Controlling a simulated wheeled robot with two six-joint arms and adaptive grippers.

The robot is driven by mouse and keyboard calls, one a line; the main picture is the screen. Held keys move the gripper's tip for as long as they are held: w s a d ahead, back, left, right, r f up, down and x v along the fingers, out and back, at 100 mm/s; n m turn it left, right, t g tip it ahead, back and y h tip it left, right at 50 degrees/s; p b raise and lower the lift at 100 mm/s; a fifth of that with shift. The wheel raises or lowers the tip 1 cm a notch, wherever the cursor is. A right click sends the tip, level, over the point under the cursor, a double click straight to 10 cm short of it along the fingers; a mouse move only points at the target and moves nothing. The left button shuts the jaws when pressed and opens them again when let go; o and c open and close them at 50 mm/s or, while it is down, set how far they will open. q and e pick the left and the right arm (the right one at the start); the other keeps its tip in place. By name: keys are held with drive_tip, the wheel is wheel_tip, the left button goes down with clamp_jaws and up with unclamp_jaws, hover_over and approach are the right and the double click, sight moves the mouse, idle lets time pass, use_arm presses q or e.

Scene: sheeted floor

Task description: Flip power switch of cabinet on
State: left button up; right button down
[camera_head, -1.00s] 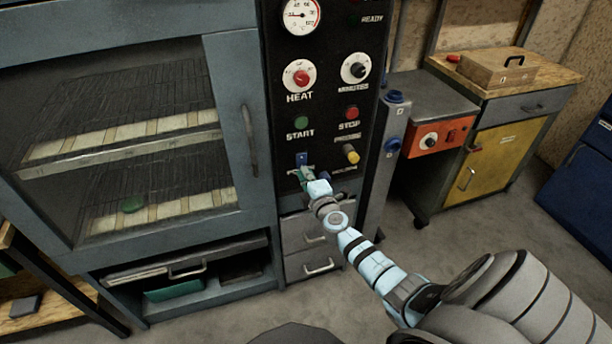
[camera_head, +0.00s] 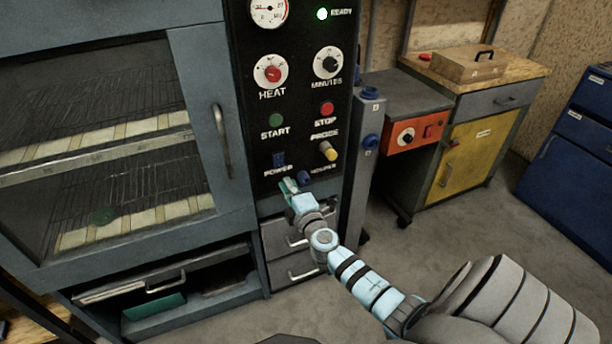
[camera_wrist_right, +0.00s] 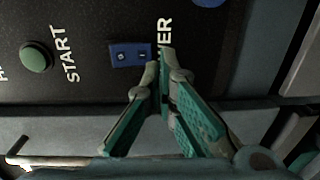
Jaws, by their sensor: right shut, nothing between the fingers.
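The cabinet's black control panel (camera_head: 262,100) carries a blue power switch (camera_head: 279,159) above the POWER label. In the right wrist view the switch (camera_wrist_right: 130,55) is a blue rocker just left of the fingertips. My right gripper (camera_head: 289,186) is shut and empty, just below the POWER label in the head view. Its green-padded fingers (camera_wrist_right: 164,62) meet at the tips over the label, apart from the switch as far as I can see. The READY lamp (camera_head: 322,14) glows green. My left gripper is not in view.
A green START button (camera_head: 276,119), red STOP button (camera_head: 327,108) and yellow-tipped PROBE knob (camera_head: 328,151) sit near the switch. Drawers (camera_head: 284,236) lie below the panel. A grey post (camera_head: 362,150) stands to its right. Floor is clear at right.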

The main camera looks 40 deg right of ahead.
drive_tip(key=f+v, duration=0.1)
drive_tip(key=v, duration=0.8)
drive_tip(key=shift+f+b, duration=0.2)
drive_tip(key=shift+b, duration=0.15)
drive_tip(key=shift+s+a, duration=0.1)
